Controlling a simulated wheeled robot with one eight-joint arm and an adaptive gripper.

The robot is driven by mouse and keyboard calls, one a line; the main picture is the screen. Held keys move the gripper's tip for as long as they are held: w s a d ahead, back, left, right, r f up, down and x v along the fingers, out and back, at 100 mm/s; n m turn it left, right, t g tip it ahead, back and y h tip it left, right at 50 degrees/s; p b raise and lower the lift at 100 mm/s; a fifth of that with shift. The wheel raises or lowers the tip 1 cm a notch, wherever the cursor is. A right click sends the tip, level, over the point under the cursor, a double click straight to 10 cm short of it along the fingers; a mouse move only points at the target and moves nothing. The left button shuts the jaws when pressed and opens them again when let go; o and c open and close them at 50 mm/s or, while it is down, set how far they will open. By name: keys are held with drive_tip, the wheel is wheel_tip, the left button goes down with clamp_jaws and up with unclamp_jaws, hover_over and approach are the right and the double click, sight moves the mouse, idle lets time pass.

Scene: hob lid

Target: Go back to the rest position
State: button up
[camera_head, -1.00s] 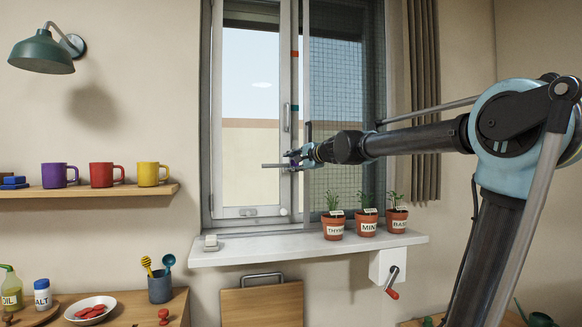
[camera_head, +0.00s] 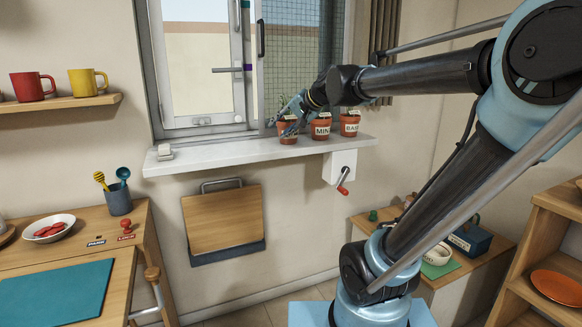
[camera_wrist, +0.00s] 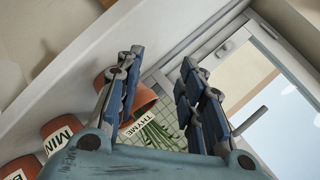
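My gripper (camera_head: 281,126) is in front of the potted thyme (camera_head: 288,138) at the window sill and partly hides it. In the wrist view my gripper's two blue fingers (camera_wrist: 162,58) stand apart with nothing held between them. The thyme pot (camera_wrist: 143,103) shows behind the left finger; I cannot tell whether they touch. The grey window handle (camera_head: 228,70) sticks out horizontally from the window frame, apart from my gripper. A grey bar that looks like this handle (camera_wrist: 249,121) shows right of the fingers in the wrist view.
The mint pot (camera_head: 320,128) and basil pot (camera_head: 349,124) stand beside the thyme on the sill (camera_head: 220,153). A crank with a red grip (camera_head: 344,180) hangs below. A folded wooden board (camera_head: 223,220) is on the wall. A wooden shelf unit (camera_head: 548,235) stands at right.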

drive_tip(key=s+d+f+n+g+h, duration=0.1)
drive_tip(key=s+d+f+h, duration=0.3)
drive_tip(key=s+d+f, duration=0.7)
drive_tip(key=s+d+f+n+g+h, duration=0.2)
drive_tip(key=s+d+f, duration=0.9)
drive_tip(key=f, duration=0.6)
drive_tip(key=shift+s+f+n+g+h, duration=0.15)
drive_tip(key=shift+s+n+g+h, duration=0.15)
drive_tip(key=shift+s+g+h, duration=0.75)
drive_tip(key=shift+s, duration=0.1)
drive_tip(key=shift+w+f, duration=0.2)
drive_tip(key=shift+w, duration=0.3)
drive_tip(key=c, duration=0.3)
drive_tip(key=shift+c, duration=0.5)
